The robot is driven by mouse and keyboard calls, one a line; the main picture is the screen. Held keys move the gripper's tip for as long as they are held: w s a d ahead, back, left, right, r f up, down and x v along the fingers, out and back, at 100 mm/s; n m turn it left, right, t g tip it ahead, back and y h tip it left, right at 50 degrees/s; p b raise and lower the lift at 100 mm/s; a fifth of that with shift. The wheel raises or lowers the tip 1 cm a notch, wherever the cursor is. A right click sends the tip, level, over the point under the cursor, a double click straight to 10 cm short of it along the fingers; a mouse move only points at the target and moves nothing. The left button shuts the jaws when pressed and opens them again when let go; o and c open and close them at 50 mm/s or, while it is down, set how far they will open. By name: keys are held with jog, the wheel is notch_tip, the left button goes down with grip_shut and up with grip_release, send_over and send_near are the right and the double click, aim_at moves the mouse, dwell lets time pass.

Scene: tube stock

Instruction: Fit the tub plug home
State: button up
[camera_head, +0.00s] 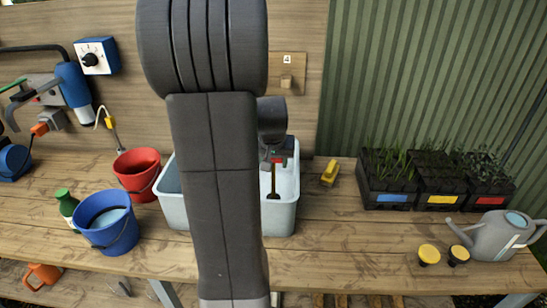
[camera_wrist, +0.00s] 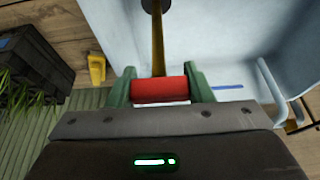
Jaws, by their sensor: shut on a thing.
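The tub (camera_head: 284,222) is a pale blue-grey basin on the bench, partly hidden by my arm; its inside wall also shows in the wrist view (camera_wrist: 235,50). The plug has a dark round end (camera_head: 273,195) on a yellow rod with a red grip (camera_wrist: 160,90). My gripper (camera_wrist: 160,84) has green fingers shut on the red grip. In the head view the rod hangs about upright in front of the tub's inner wall, with the dark end down. Any drain hole is hidden, and I cannot tell whether the plug touches the floor.
A red bucket (camera_head: 137,172) and a blue bucket (camera_head: 106,222) stand left of the tub. A small yellow object (camera_head: 329,173) lies just right of it. Seedling trays (camera_head: 430,199) and a grey watering can (camera_head: 493,238) are farther right. Bench between is mostly clear.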

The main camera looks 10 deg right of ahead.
aim_at(274, 180)
jog(key=shift+f+b, duration=1.7)
jog(key=shift+f, duration=0.75)
jog(key=shift+f+b, duration=1.15)
jog(key=shift+b, duration=0.2)
dwell(1.1)
dwell(0.8)
jog(key=o, duration=1.4)
jog(key=v, duration=1.4)
jog(key=shift+f, duration=0.2)
